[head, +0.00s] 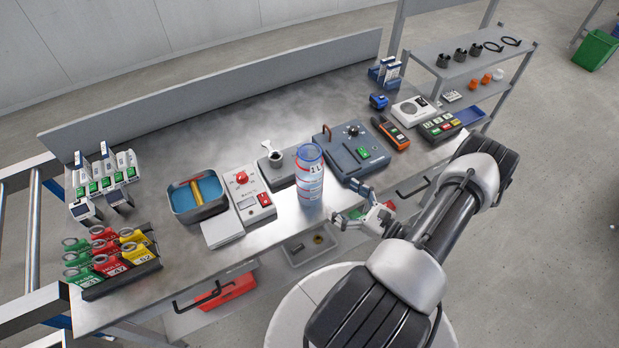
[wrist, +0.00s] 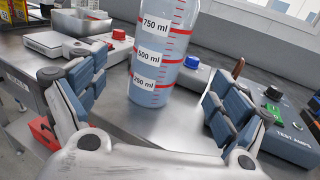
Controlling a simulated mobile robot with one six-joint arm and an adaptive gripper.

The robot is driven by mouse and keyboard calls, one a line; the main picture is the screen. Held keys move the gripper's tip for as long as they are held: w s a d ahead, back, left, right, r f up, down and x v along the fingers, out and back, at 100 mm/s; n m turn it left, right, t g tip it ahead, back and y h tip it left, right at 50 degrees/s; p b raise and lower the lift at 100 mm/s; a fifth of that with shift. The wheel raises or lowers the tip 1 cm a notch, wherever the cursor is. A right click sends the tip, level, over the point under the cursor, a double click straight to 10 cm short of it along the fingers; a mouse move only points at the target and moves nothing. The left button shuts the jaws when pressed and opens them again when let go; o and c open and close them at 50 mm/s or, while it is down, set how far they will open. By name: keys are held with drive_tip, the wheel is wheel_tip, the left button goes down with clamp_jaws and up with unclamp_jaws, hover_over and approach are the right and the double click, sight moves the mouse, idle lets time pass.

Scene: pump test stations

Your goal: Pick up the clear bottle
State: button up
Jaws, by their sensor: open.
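The clear bottle (head: 310,178) stands upright on the metal bench, near its front edge. It has red rings and a "1 L" mark. In the wrist view the bottle (wrist: 162,50) shows 750, 500 and 250 ml labels, and its top is cut off by the frame. My gripper (head: 352,205) is just to the right of the bottle in the head view. In the wrist view my gripper (wrist: 150,105) is open, with a blue-padded finger on each side of the picture and the bottle beyond and between them. I see no contact.
A blue-grey test box (head: 345,155) stands right behind the bottle. A white box with a red knob (head: 246,190) and a blue tray (head: 198,197) are to its left. Colored tagged items (head: 110,255) fill the left end.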

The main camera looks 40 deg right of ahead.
sight(310, 178)
drive_tip(key=w, duration=0.4)
drive_tip(key=w+a, duration=0.1)
drive_tip(key=w, duration=0.3)
drive_tip(key=w+a+b, duration=0.1)
drive_tip(key=w, duration=0.3)
drive_tip(key=shift+w+f, duration=0.1)
drive_tip(key=shift+w, duration=0.1)
drive_tip(key=shift+d, duration=0.1)
drive_tip(key=c, duration=1.7)
